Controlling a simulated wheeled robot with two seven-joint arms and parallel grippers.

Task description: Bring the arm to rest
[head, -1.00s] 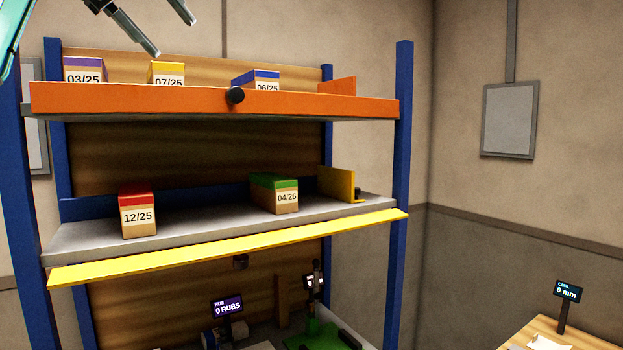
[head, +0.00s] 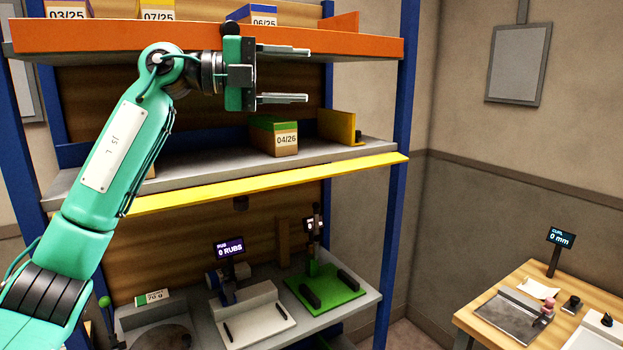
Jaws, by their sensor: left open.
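My left gripper (head: 283,74) is in the upper middle of the head view, in front of the shelf rack. Its two fingers point right and stand apart with nothing between them. My left arm (head: 110,165) comes up from the lower left, bent at the wrist. The gripper shows above the green-topped box marked 04/26 (head: 287,142) and overlaps the orange front edge of the top shelf in the picture. I cannot tell its exact distance from the shelf. My right gripper is not in view.
The top shelf (head: 350,44) holds boxes 03/25 (head: 68,14), 07/25 (head: 158,15) and 06/25 (head: 264,22). The middle shelf has a yellow lip (head: 300,176) and a yellow end stop (head: 337,127). Below are devices and a green plate (head: 330,290). A wooden table (head: 470,318) stands right.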

